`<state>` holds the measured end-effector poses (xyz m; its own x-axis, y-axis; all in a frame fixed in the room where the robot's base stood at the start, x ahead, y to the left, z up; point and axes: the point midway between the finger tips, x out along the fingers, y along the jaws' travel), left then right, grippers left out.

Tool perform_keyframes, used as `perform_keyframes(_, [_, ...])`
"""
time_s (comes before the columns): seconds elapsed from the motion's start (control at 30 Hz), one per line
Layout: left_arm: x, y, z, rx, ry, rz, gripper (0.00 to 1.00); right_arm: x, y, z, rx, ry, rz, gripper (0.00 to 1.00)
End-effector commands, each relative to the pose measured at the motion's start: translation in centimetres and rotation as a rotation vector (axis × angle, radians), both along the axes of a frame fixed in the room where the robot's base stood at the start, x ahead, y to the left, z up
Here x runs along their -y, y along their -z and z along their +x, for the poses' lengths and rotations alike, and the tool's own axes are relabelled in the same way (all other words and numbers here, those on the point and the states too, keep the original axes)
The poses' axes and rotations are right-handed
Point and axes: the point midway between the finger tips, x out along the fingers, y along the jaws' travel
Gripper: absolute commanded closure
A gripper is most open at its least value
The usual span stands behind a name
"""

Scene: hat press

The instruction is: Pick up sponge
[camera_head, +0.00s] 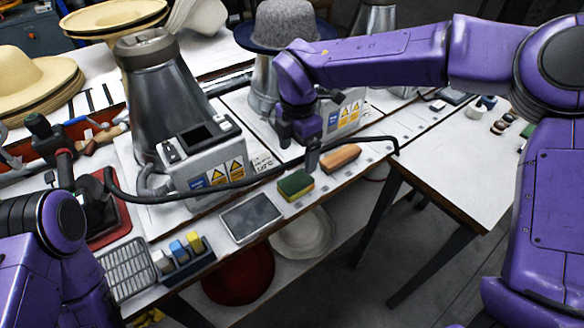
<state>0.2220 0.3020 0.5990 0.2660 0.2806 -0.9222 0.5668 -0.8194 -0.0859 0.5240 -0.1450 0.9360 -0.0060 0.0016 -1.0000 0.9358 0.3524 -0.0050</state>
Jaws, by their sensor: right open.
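The sponge (295,185), green on top with a yellow side, lies on the white bench near its front edge. My right gripper (312,158) points down just above and to the right of the sponge, between it and an orange-brown block (340,157). Its jaws are open, with one finger largely hiding the other, and nothing shows between them.
A grey flat pad (250,217) lies left of the sponge. A grey felt hat (284,25) sits on another press. A second white table (455,150) stands at right, beyond a gap.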

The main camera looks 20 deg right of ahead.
Motion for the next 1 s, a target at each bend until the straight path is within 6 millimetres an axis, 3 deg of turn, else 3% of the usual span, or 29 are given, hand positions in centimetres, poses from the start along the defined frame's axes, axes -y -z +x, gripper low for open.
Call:
perform_keyframes(0.37, [0.0, -0.5, -0.1, -0.002, 0.000, 0.000, 0.57, 0.8, 5.1, -0.4, -0.002, 0.015, -0.002, 0.12])
perform_keyframes(0.7, [0.0, -1.6, 0.0, -0.001, 0.000, -0.001, 0.57, 0.3, 10.2, -0.8, -0.001, 0.013, -0.003, 0.12])
perform_keyframes(0.93, [0.0, -1.6, 0.0, -0.001, 0.000, -0.001, 0.57, 0.3, 10.6, -0.8, 0.001, 0.013, -0.001, 0.12])
perform_keyframes(0.97, [0.0, -1.6, 0.0, -0.001, 0.000, 0.000, 0.57, 0.3, 10.6, -0.8, 0.000, 0.012, -0.001, 0.15])
perform_keyframes(1.0, [0.0, -1.6, 0.0, -0.001, 0.000, 0.000, 0.57, 0.3, 10.6, -0.8, 0.000, 0.012, -0.001, 0.28])
